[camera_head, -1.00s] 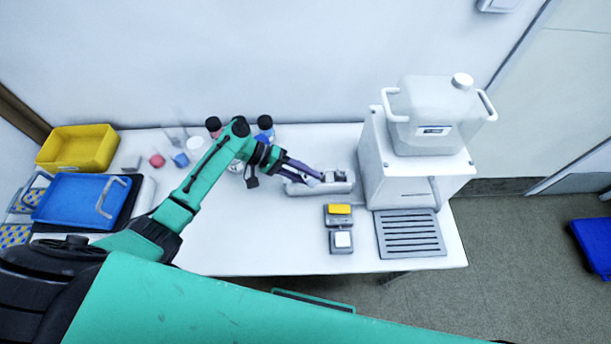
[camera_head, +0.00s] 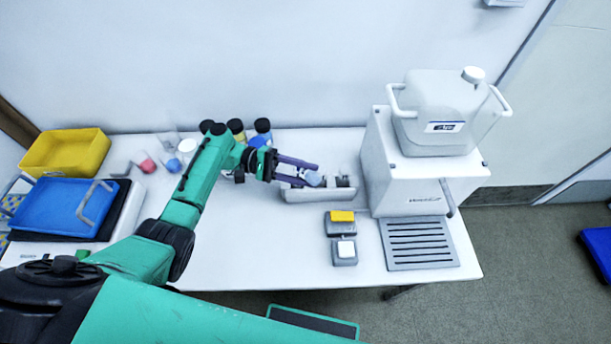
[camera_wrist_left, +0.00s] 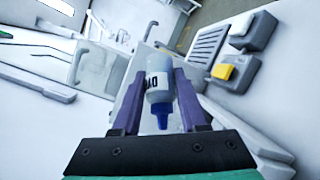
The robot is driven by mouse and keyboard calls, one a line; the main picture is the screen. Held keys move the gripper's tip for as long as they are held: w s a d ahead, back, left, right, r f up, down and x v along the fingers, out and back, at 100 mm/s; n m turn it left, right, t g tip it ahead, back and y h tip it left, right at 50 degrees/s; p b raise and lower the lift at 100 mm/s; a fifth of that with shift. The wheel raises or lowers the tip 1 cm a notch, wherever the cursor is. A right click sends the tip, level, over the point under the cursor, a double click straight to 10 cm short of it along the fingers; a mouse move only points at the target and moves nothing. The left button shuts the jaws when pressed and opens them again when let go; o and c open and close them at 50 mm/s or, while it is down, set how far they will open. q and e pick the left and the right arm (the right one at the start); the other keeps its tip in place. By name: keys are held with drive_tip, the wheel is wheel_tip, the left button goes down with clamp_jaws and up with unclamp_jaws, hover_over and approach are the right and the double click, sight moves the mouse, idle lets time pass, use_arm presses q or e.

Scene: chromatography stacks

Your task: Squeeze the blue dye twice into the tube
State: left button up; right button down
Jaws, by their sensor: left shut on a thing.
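My left gripper (camera_head: 312,173) is over the left part of the pale rack (camera_head: 343,192) on the white table. It is shut on a small pale dye bottle (camera_wrist_left: 159,82) with a dark-lettered label and a blue nozzle (camera_wrist_left: 161,117). In the left wrist view the bottle lies between the two purple fingers, with its nozzle toward the palm side of the picture. In the head view the bottle (camera_head: 314,179) shows only as a small pale-blue patch. I cannot make out the tube clearly at the rack. My right gripper is not in view.
A white dispenser (camera_head: 385,165) carries a large canister (camera_head: 430,115), with a grey grille (camera_head: 420,243) in front. Two small grey units (camera_head: 342,222) stand left of the grille. Dark-capped jars (camera_head: 263,130) stand behind my arm. A yellow bin (camera_head: 68,153) and blue tray (camera_head: 62,207) are left.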

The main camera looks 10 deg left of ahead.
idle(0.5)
use_arm(q)
drive_tip(key=shift+w+d+b, duration=0.3)
drive_tip(key=shift+w+b, duration=0.2)
clamp_jaws()
idle(0.7)
unclamp_jaws()
idle(0.8)
